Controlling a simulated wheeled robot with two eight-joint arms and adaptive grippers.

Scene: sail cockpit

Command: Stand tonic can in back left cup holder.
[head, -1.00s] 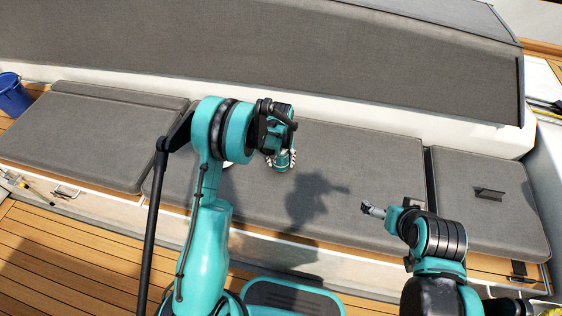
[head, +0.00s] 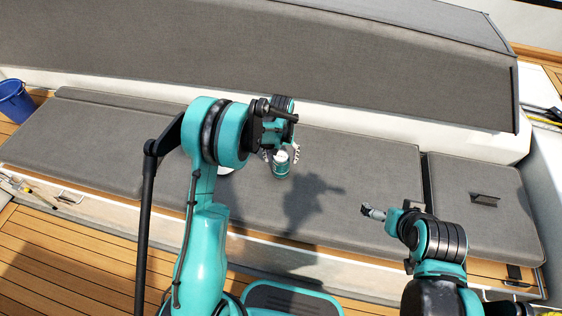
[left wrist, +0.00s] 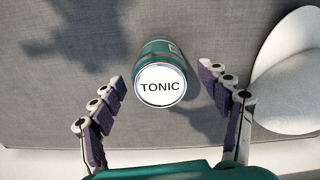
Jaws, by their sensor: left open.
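The tonic can (head: 281,164) is teal with a pale top and stands on the grey seat cushion. In the left wrist view its lid reads TONIC (left wrist: 160,86). My left gripper (head: 281,153) is open right at the can. In the left wrist view the spread fingers (left wrist: 160,83) lie to either side of the can, with gaps between them and it. My right gripper (head: 373,212) is well to the right, above the cushion's front part, apart from the can. Its fingers are too small to judge. No cup holder shows in these views.
A white rounded object (left wrist: 290,80) lies close to the can; my left arm mostly hides it in the head view. A grey backrest (head: 270,65) rises behind the seat. A blue bucket (head: 14,100) stands far left. The cushion (head: 365,165) right of the can is clear.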

